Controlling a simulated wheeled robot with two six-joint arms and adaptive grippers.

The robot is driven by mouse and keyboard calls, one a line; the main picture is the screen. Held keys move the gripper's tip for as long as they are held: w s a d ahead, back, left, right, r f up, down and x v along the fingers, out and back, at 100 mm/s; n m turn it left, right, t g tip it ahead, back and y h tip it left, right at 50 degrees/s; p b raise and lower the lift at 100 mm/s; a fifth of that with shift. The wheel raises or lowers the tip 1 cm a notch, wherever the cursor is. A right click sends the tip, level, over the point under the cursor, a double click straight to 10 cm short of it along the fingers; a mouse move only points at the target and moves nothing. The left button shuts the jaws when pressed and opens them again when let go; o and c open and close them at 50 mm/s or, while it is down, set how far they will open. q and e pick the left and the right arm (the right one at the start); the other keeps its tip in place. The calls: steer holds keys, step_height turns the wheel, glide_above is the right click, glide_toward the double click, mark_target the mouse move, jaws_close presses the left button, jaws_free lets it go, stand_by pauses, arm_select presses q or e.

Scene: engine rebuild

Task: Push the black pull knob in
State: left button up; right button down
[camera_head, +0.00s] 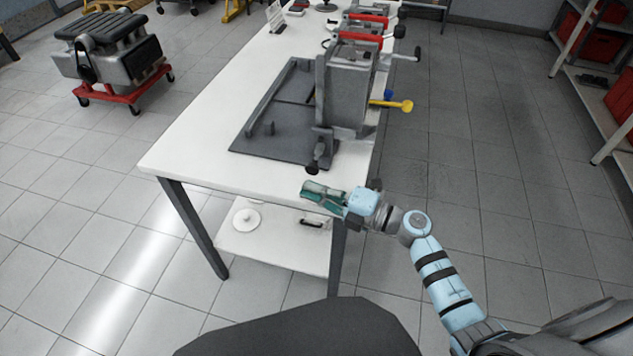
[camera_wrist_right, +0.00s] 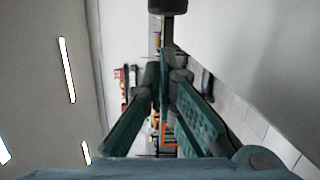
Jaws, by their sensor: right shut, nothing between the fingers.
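The black pull knob (camera_head: 319,151) sticks out at the near end of the grey fixture (camera_head: 345,95) on the white table. A dark rounded part, likely the same knob, shows at the top edge of the right wrist view (camera_wrist_right: 168,5). My right gripper (camera_head: 308,191) is at the table's near right corner, a little nearer to me than the knob and apart from it. Its green fingers are shut and empty; the tips come together in the right wrist view (camera_wrist_right: 165,68). My left gripper is out of view.
The white table (camera_head: 190,150) has clear room at its near left. A yellow knob (camera_head: 406,105) and a blue knob (camera_head: 388,95) stick out on the fixture's right side. Red-handled tools (camera_head: 360,37) stand farther back. A lower shelf (camera_head: 275,249) holds a white disc (camera_head: 247,219).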

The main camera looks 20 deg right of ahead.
mark_target(313, 167)
steer(key=shift+w+d+f, duration=0.1)
steer(key=shift+w+d, duration=0.6)
steer(key=shift+w, duration=0.3)
steer(key=shift+w+d+b, duration=0.55)
steer(key=shift+w+b, duration=0.05)
steer(key=shift+w, duration=0.3)
